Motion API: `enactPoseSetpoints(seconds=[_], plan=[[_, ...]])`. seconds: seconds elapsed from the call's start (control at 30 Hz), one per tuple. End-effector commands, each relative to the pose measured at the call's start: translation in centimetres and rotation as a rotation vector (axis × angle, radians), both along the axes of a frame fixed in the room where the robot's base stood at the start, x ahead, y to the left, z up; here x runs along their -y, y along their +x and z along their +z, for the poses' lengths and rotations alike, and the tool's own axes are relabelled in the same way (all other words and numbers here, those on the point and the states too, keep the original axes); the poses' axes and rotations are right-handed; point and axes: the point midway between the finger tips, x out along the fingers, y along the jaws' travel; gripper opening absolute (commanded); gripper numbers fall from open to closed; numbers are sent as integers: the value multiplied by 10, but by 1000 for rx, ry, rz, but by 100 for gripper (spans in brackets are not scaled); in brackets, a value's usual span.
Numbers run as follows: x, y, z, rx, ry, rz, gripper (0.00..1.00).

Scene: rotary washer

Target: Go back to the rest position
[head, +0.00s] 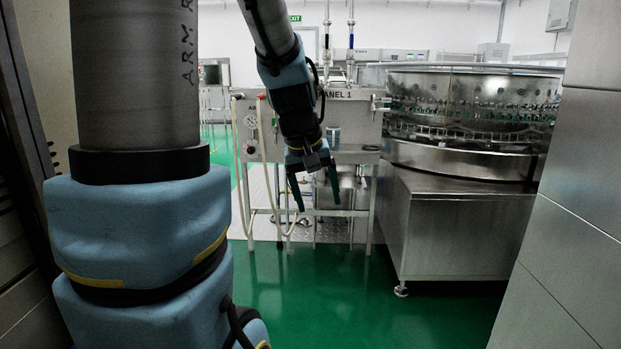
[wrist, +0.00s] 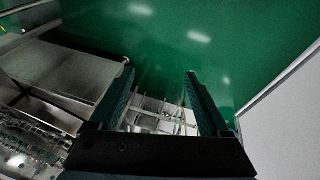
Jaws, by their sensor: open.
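My gripper (head: 316,193) hangs near the middle of the head view at the end of my blue and grey arm. Its two dark green fingers point down and stand apart, with nothing between them. In the wrist view the open fingers (wrist: 160,85) frame the green floor and part of a metal frame. The gripper appears in front of the steel panel bench in the head view; I cannot tell the exact gap.
The round steel washer (head: 455,160) stands on a steel cabinet (head: 450,235) at the right. A panel bench (head: 355,128) with a hose is behind my gripper. Grey wall panels (head: 575,200) close off the right side. Green floor (head: 320,290) is clear in front.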

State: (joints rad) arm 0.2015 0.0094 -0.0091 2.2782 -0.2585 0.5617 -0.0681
Motion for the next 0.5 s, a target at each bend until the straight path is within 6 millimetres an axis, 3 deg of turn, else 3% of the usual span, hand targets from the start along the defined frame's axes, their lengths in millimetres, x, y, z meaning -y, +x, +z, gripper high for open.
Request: enactPoseSetpoints(seconds=[0.1,0.3,0.33,0.37,0.5], plan=[[-36,-33,-40,-47,95,-41,80],[-81,-91,-87,-118,210,-133,80],[-85,-97,-88,-126,220,-147,80],[-83,-92,-71,-116,217,-145,80],[-82,-91,-41,-116,214,-143,80]])
